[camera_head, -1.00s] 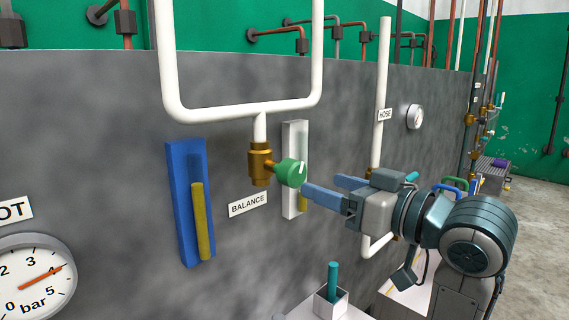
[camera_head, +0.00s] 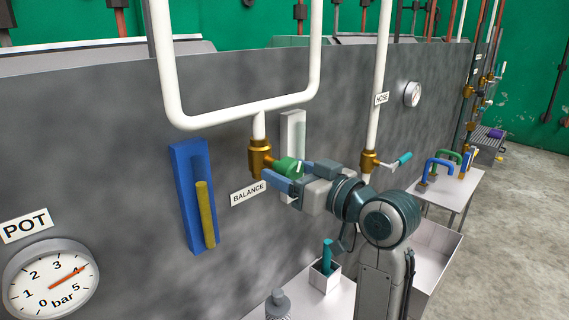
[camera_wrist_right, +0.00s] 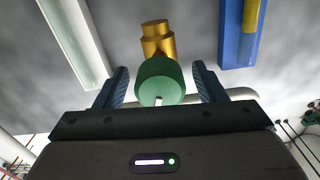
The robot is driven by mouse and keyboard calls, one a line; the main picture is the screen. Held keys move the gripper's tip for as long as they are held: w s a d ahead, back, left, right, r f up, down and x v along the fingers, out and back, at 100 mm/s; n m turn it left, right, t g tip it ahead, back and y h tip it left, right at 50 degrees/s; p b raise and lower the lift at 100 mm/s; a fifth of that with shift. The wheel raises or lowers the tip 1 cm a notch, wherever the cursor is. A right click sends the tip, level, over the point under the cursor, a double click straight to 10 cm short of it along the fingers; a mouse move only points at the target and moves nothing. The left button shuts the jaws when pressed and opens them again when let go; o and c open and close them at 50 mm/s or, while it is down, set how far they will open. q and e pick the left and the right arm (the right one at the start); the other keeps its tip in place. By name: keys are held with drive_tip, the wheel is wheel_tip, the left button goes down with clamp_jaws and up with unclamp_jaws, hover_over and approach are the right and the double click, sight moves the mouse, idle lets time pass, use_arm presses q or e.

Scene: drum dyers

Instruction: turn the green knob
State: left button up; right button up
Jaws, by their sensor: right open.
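The green knob (camera_head: 287,166) sits on a brass valve (camera_head: 260,158) under a white pipe, above the BALANCE label. A white mark shows on the knob's face. My right gripper (camera_head: 291,175) is at the knob, with one blue finger on each side of it. In the right wrist view the green knob (camera_wrist_right: 160,82) lies between the two spread fingers (camera_wrist_right: 160,88), with a gap on either side. My right gripper is open. My left gripper is in neither view.
A blue holder (camera_head: 189,190) with a yellow bar and a white holder (camera_head: 292,132) flank the valve on the grey wall. The POT gauge (camera_head: 50,284) is at lower left. A HOSE valve (camera_head: 368,160) with a teal handle and a white table (camera_head: 455,192) are at right.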

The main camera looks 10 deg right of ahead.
drive_tip(key=shift+x, duration=0.75)
drive_tip(key=shift+c, duration=0.2)
drive_tip(key=c, duration=0.9)
drive_tip(key=shift+r+m+p, duration=0.15)
drive_tip(key=shift+m+p, duration=0.35)
drive_tip(key=shift+p, duration=0.3)
drive_tip(key=shift+c, duration=0.2)
drive_tip(key=m+p, duration=0.5)
drive_tip(key=p, duration=0.1)
drive_tip(key=shift+r+m, duration=0.15)
drive_tip(key=shift+m, duration=0.15)
drive_tip(key=shift+m+p, duration=1.4)
drive_tip(key=shift+p, duration=0.1)
drive_tip(key=shift+f, duration=0.2)
